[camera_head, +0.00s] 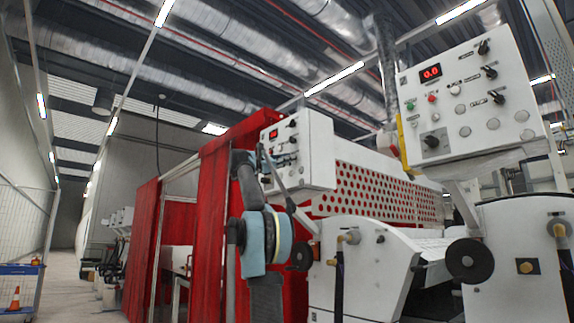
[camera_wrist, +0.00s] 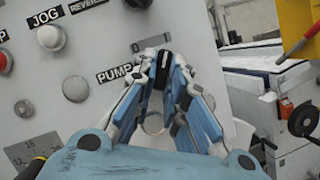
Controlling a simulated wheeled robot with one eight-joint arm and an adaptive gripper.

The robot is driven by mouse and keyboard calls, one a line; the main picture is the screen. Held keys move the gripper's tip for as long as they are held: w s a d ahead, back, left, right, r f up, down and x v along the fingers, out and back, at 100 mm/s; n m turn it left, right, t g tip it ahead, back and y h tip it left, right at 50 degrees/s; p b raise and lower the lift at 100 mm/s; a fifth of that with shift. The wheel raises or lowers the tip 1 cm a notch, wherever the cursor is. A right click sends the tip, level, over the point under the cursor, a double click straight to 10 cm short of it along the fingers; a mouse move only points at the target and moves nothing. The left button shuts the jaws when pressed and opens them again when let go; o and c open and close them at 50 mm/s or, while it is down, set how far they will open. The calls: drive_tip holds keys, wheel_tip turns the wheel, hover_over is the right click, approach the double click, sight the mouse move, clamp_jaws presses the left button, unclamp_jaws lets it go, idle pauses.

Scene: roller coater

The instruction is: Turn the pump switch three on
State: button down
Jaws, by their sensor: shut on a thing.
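In the wrist view, a black switch knob (camera_wrist: 164,66) stands on a pale control panel (camera_wrist: 105,40), beside a label that begins with PUMP (camera_wrist: 114,73). The rest of that label is hidden behind a finger, so I cannot read its number. My gripper (camera_wrist: 163,64) has its blue-and-grey fingers closed around the knob, one on each side. The knob's pointing direction cannot be told. In the head view, my arm reaches up in front of the left control box (camera_head: 310,150); the fingertips are too small to make out there.
The wrist view shows a white JOG button (camera_wrist: 51,38), a grey button (camera_wrist: 76,90), a red button (camera_wrist: 5,62) and a dial (camera_wrist: 38,152). A yellow part with a red handle (camera_wrist: 300,42) is at right. A second control box (camera_head: 470,95) stands at right in the head view.

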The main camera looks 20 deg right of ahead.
drive_tip(key=shift+w, duration=0.1)
drive_tip(key=c, duration=1.6)
unclamp_jaws()
drive_tip(key=shift+w+a+f, duration=0.1)
drive_tip(key=v, duration=1.2)
drive_tip(key=shift+f, duration=0.1)
